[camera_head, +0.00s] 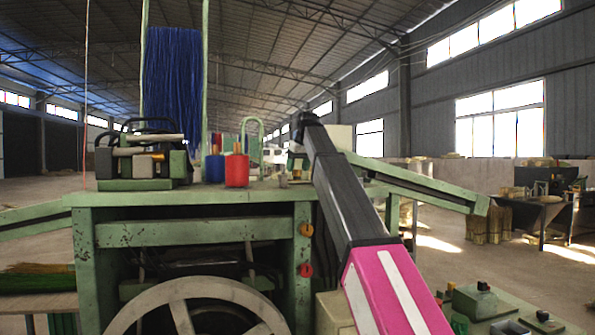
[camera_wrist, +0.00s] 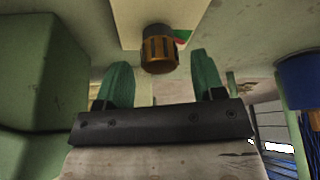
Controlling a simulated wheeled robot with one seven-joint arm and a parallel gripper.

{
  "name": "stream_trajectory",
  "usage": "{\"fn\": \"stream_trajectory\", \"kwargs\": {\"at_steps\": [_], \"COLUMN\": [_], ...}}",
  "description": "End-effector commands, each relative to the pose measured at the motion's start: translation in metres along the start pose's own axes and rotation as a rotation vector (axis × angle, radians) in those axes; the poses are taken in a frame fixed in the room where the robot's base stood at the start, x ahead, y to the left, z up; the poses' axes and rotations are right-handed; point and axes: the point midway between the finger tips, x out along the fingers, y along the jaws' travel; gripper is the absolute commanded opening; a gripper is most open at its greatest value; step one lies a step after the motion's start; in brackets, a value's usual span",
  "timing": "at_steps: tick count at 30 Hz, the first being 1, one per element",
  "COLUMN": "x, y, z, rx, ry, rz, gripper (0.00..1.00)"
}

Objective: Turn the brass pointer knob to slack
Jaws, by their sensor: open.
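The brass pointer knob (camera_wrist: 159,50) shows at the top middle of the wrist view, ribbed, with dark parts at its top. It stands out from a pale plate (camera_wrist: 120,14). A small green and red mark (camera_wrist: 183,36) shows on the plate just right of the knob. Which way the pointer faces is not clear. My gripper (camera_wrist: 161,62) is open, its two green fingers apart on the left and right below the knob. It does not seem to touch the knob. In the head view my arm reaches over the green bench, and the knob cannot be made out.
A green block (camera_wrist: 45,65) stands close on the left in the wrist view, and a blue spool (camera_wrist: 300,82) on the right. In the head view the green bench (camera_head: 190,198) carries a red spool (camera_head: 237,171). A large wheel (camera_head: 195,290) sits below.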

Motion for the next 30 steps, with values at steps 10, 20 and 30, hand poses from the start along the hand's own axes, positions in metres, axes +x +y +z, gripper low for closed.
{"fn": "stream_trajectory", "kwargs": {"at_steps": [10, 20, 30], "x": [0.015, 0.015, 0.015], "y": [0.000, 0.000, 0.000], "z": [0.000, 0.000, 0.000], "rx": [0.000, 0.000, -0.036], "ry": [0.001, 0.000, 0.000], "rz": [0.000, 0.000, -0.016], "gripper": [0.62, 0.14, 0.14]}}
